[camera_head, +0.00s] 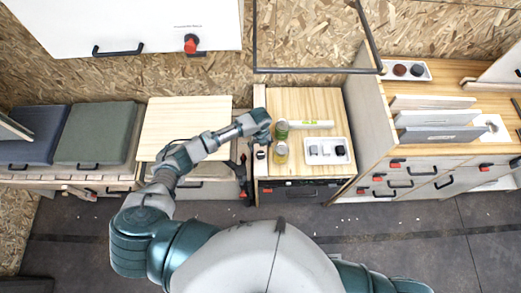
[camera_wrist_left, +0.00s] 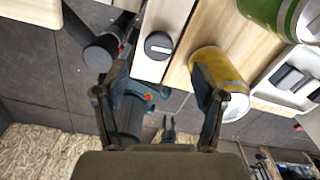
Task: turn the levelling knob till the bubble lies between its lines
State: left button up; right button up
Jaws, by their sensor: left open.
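A black round knob (camera_wrist_left: 158,45) with a white line across its top sits on a pale block in the left wrist view, ahead of my fingers. In the head view a small dark shape beside my gripper looks like this knob (camera_head: 261,155). My left gripper (camera_wrist_left: 155,88) is open and empty, its fingers wide apart, with the knob beyond the gap between them. A long white and green bar (camera_head: 311,124), perhaps the level, lies on the wooden counter. Its bubble and lines are too small to tell. My right gripper is out of view.
A yellow can (camera_wrist_left: 220,75) stands close by my right-hand finger in the wrist view, with a green can (camera_wrist_left: 275,15) beyond. A white tray (camera_head: 326,161) with dark items lies to their right. The wooden counter (camera_head: 290,105) is clear at the back.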

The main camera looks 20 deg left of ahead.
pick_arm(q)
notch_tip(320, 180, up, 5)
jog(key=shift+r, duration=0.1)
dwell(1.1)
